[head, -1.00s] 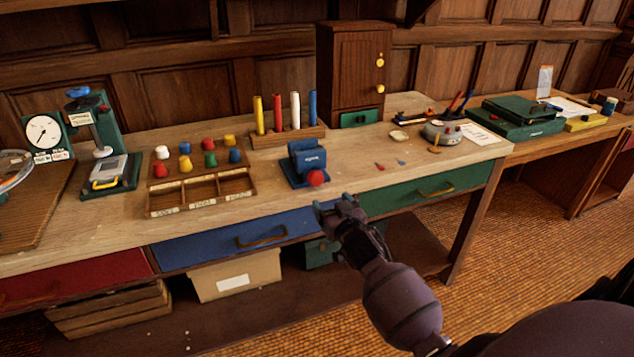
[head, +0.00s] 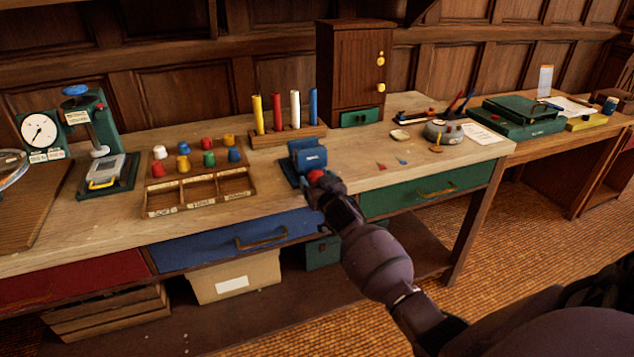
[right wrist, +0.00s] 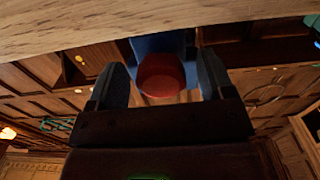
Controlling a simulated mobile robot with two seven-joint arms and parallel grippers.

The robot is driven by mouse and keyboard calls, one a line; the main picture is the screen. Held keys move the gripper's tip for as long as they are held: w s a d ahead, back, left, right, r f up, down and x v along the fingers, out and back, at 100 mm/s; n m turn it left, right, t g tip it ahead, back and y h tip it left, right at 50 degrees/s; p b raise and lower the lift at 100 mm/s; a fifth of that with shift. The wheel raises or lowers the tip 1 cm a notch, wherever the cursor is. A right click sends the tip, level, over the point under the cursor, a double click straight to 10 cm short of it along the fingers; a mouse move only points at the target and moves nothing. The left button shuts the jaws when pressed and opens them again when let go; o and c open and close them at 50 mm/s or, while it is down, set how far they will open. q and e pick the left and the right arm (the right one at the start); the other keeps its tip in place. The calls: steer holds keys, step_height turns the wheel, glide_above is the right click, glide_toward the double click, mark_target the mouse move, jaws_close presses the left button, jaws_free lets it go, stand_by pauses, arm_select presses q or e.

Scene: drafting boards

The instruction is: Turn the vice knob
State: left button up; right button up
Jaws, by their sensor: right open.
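The blue vice (head: 307,156) stands near the front edge of the wooden bench. Its red knob (head: 315,175) faces the front and is partly covered by my right gripper (head: 322,187). In the right wrist view the red knob (right wrist: 160,76) sits between the two dark fingers of my right gripper (right wrist: 160,90), with the blue vice (right wrist: 160,44) behind it. The fingers are open, with a gap showing on each side of the knob. My left gripper is not in view.
A compartment tray (head: 200,190) with several coloured pegs lies left of the vice. A rack of coloured rods (head: 288,134) and a wooden cabinet (head: 354,70) stand behind it. Blue drawer (head: 236,240) and green drawer (head: 425,190) fronts lie below the bench edge.

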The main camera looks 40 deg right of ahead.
steer(key=c, duration=0.9)
steer(key=shift+d+n, duration=0.1)
steer(key=shift+n, duration=2.3)
steer(key=o, duration=0.9)
steer(key=p+v, duration=0.1)
steer(key=v, duration=1)
steer(key=shift+p, duration=0.4)
steer(key=shift+w+d, duration=0.1)
